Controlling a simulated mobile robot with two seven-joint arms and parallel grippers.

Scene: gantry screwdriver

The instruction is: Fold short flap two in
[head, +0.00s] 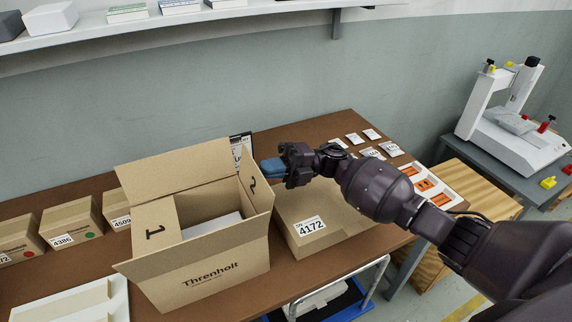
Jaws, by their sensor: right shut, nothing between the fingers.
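Short flap one (154,232), marked "1", leans inward at the left. The back long flap (175,170) stands up and the front long flap (195,256) hangs outward. Something white (212,224) lies inside. My right gripper (268,167) is shut, its blue tips beside the outer face of flap two; whether they touch it is unclear. My left gripper is not in view.
A closed carton labelled 4172 (300,222) lies right of the box, under my right arm. Several small labelled cartons (72,226) stand at left, and a white tray (75,305) lies at front left. Small cards (372,134) lie behind. A shelf (200,17) runs above.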

